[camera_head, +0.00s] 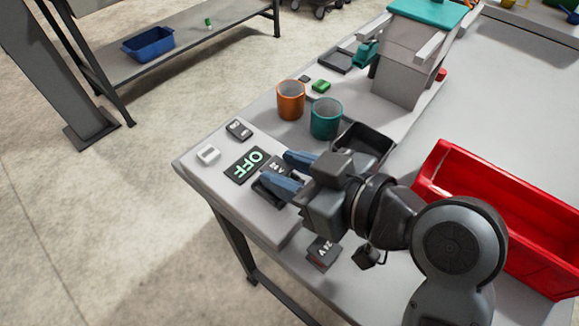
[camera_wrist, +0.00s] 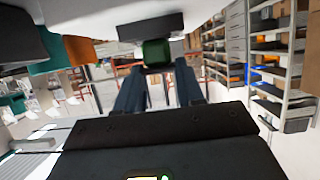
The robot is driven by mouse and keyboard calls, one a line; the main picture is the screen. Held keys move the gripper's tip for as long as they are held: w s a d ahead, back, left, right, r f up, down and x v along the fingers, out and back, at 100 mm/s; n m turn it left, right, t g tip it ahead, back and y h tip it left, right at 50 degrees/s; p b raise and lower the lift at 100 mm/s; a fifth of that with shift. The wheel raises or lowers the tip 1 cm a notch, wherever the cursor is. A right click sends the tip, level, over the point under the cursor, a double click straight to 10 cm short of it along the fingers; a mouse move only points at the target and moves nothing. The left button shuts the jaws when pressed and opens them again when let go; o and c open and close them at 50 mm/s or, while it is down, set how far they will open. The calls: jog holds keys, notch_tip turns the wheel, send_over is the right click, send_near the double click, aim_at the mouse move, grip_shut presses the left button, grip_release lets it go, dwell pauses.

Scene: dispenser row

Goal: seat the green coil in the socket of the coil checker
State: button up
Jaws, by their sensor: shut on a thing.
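My gripper (camera_head: 272,170) is at the front left of the bench, beside the panel with the lit OFF sign (camera_head: 250,166), which appears to be the coil checker. In the wrist view its two blue-grey fingers (camera_wrist: 158,72) close on a dark green block, which I take to be the green coil (camera_wrist: 156,53). A dark bar (camera_wrist: 150,27) shows just beyond the coil there; I cannot tell if they touch. In the head view the coil is not clearly visible. A dark part marked with a voltage (camera_head: 278,166) shows between the fingers. The socket cannot be made out.
An orange cup (camera_head: 290,102), a teal cup (camera_head: 326,120) and a black tray (camera_head: 375,141) stand behind my gripper. A red bin (camera_head: 500,215) is at right. A dark 24 V block (camera_head: 323,251) lies near the front edge. Another green block (camera_head: 321,86) lies farther back.

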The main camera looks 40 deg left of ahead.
jog(key=shift+f, duration=0.1)
dwell(0.3)
jog(key=o, duration=1.6)
jog(key=shift+c, duration=0.2)
notch_tip(320, 180, up, 7)
jog(key=p, duration=0.5)
dwell(0.3)
